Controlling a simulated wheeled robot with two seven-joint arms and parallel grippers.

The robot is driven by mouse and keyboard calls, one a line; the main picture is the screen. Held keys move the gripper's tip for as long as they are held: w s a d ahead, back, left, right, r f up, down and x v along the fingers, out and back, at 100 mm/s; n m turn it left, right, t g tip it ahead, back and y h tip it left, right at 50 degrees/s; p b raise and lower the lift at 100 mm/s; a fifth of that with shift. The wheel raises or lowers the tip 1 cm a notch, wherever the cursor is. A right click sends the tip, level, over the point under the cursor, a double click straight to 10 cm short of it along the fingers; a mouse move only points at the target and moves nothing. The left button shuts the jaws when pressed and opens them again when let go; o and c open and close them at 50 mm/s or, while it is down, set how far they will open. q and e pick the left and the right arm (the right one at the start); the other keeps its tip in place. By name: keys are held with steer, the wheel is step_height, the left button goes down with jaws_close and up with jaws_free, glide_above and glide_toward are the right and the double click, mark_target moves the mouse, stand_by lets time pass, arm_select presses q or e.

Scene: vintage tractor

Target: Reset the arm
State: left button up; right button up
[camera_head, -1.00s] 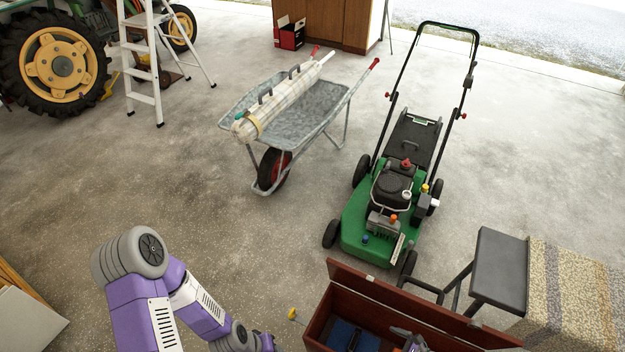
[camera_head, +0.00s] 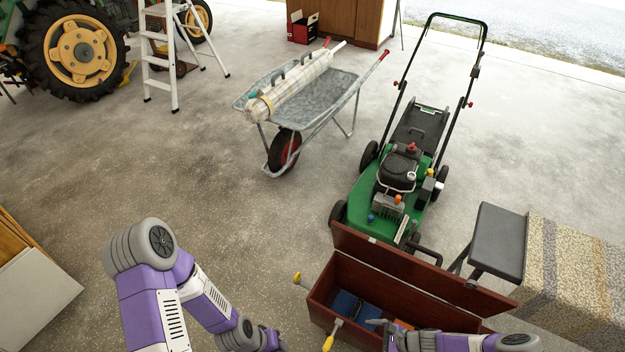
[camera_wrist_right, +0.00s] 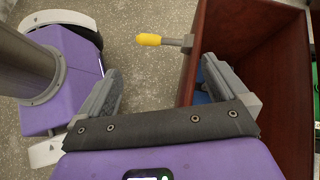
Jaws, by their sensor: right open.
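My right gripper (camera_head: 380,334) is at the bottom of the head view, over the near side of an open red-brown wooden box (camera_head: 365,248). A yellow handle (camera_wrist_right: 150,39) with a metal end shows just beyond the fingers, against the box wall (camera_wrist_right: 215,35). My left arm (camera_head: 150,290) comes in at the lower left of the head view. Its gripper (camera_head: 275,340) is at the bottom edge, too small and cut off to read.
A green lawn mower (camera_head: 352,210) stands behind the box. A wheelbarrow (camera_head: 340,95) with a long wrapped load is further back. A black seat (camera_head: 498,240) and patterned rug (camera_head: 575,275) are right of the box. Boards (camera_head: 35,290) lie at left. The middle floor is clear.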

steer(key=s+a+r+n+g+h+b, duration=0.3)
steer(key=s+a+n+h+b, duration=0.2)
steer(key=a+n+b, duration=0.6)
steer(key=s+n, duration=0.1)
steer(key=n, duration=0.4)
steer(key=shift+s+r+h, duration=0.15)
steer(key=shift+r+h, duration=0.15)
steer(key=shift+r, duration=0.05)
steer(key=shift+s+a+r+n, duration=0.15)
steer(key=shift+r+n, duration=0.15)
steer(key=shift+n, duration=0.2)
steer(key=shift+c, duration=0.2)
